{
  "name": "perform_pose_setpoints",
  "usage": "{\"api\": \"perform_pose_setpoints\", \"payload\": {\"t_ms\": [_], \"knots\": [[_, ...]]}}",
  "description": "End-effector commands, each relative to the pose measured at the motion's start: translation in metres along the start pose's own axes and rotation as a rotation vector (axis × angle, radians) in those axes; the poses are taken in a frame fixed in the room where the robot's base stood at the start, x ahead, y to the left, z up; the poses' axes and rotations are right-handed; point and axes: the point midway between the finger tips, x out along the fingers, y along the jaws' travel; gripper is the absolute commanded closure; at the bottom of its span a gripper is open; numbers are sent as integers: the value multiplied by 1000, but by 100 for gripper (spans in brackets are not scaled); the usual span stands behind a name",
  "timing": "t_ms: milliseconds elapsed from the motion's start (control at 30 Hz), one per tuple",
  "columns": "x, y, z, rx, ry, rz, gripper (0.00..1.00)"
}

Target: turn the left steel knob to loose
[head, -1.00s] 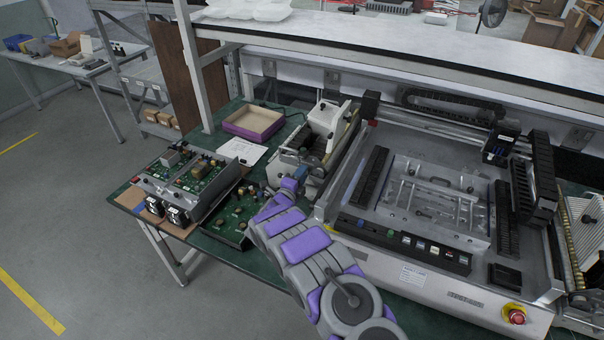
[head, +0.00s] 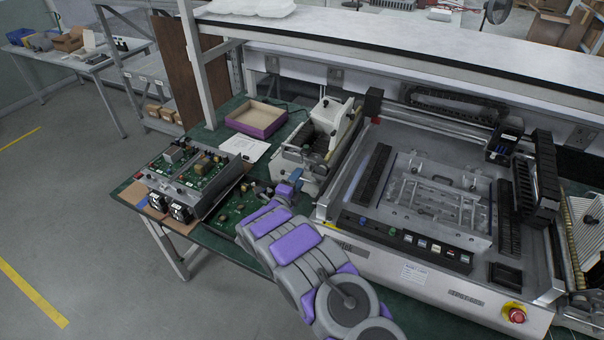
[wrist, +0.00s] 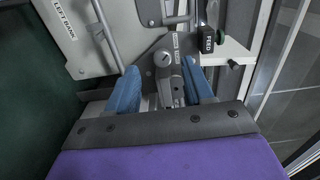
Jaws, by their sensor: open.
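The steel knob (wrist: 163,60) is on the grey feeder panel in the wrist view, with a round head and a lever-like body pointing down the picture. Small label plates stand just right of it; their text is too small to read. My gripper (wrist: 160,67) is open, with one blue finger on each side of the knob. I cannot tell whether either finger touches it. In the head view my gripper (head: 292,182) is at the near end of the white and grey feeder unit (head: 318,140); the knob cannot be made out there.
A "LEFT BANK" label (wrist: 68,18) and a metal bar (wrist: 103,35) are on the panel's left. A black "FEED" block (wrist: 207,40) is at right. Circuit boards (head: 185,175) lie left of my arm; a large machine (head: 420,255) stands to its right.

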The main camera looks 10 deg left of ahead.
Motion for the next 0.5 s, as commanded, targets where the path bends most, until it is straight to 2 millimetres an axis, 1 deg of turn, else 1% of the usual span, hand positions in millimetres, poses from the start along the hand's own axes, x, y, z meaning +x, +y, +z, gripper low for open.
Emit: {"api": "perform_pose_setpoints", "payload": {"t_ms": [33,200,400,500], "knots": [[-14,-3,3,-2,-4,-2,48],[-52,-1,3,-3,-5,1,48],[-93,1,2,-4,-3,1,48],[-108,1,2,-3,-3,0,48]]}}
